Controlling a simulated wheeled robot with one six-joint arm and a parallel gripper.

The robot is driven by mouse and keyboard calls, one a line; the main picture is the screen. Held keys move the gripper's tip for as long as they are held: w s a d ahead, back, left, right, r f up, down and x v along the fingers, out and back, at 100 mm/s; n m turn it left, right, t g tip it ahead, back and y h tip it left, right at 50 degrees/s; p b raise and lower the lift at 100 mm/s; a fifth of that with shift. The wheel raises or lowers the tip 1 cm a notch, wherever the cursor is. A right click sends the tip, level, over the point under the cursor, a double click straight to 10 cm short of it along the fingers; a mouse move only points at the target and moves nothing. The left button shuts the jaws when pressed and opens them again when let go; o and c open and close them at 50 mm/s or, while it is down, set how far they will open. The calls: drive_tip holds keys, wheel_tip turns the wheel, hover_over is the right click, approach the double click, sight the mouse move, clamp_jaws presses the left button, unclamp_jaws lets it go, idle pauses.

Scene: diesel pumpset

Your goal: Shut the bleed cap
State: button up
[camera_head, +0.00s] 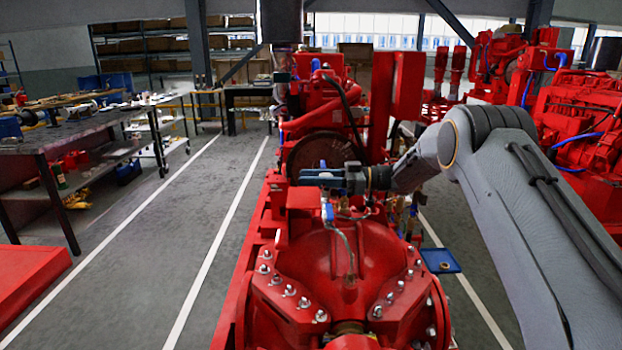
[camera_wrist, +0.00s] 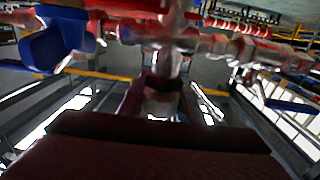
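My gripper (camera_head: 310,178) points left above the red pump casing (camera_head: 345,262), in front of the large dark round part. I cannot make out a gap between its fingers. A small valve with a blue handle (camera_head: 327,212) stands on the pump pipework just below it. The wrist view shows a blue handle (camera_wrist: 58,42) at upper left and a blurred metal fitting (camera_wrist: 168,58) near the middle. I cannot tell which part is the bleed cap, or whether my gripper touches anything. A dark red mass (camera_wrist: 140,150) fills the bottom of the wrist view.
A red engine (camera_head: 325,100) rises behind the gripper. More red machines (camera_head: 580,120) stand at right. A workbench (camera_head: 75,130) with parts is at left. A blue tray (camera_head: 440,261) lies to the right of the pump. The floor left of the pump is clear.

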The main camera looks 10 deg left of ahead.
drive_tip(key=shift+t+p, duration=0.3)
drive_tip(key=shift+w+r+m+t+p, duration=0.1)
drive_tip(key=shift+w+m+t+p, duration=0.05)
drive_tip(key=shift+m+t+p, duration=0.5)
drive_tip(key=shift+o, duration=0.2)
drive_tip(key=m+t+p, duration=0.1)
drive_tip(key=t, duration=0.1)
drive_tip(key=m+t, duration=0.1)
drive_tip(key=shift+w+t+p, duration=0.35)
drive_tip(key=shift+w, duration=0.05)
drive_tip(key=shift+w+d+m+t+h+p, duration=0.1)
drive_tip(key=shift+w+m+t+h+p, duration=0.2)
drive_tip(key=shift+m+t, duration=0.6)
drive_tip(key=shift+w+d+m+t+h+p, duration=0.1)
drive_tip(key=shift+w+m+t+h+p, duration=0.15)
drive_tip(key=shift+m+t, duration=0.7)
drive_tip(key=shift+w+m+t+h+p, duration=0.2)
drive_tip(key=shift+m+t+h+p, duration=0.15)
drive_tip(key=shift+t, duration=1)
drive_tip(key=shift+c, duration=0.2)
drive_tip(key=shift+w, duration=0.1)
drive_tip(key=o, duration=1.1)
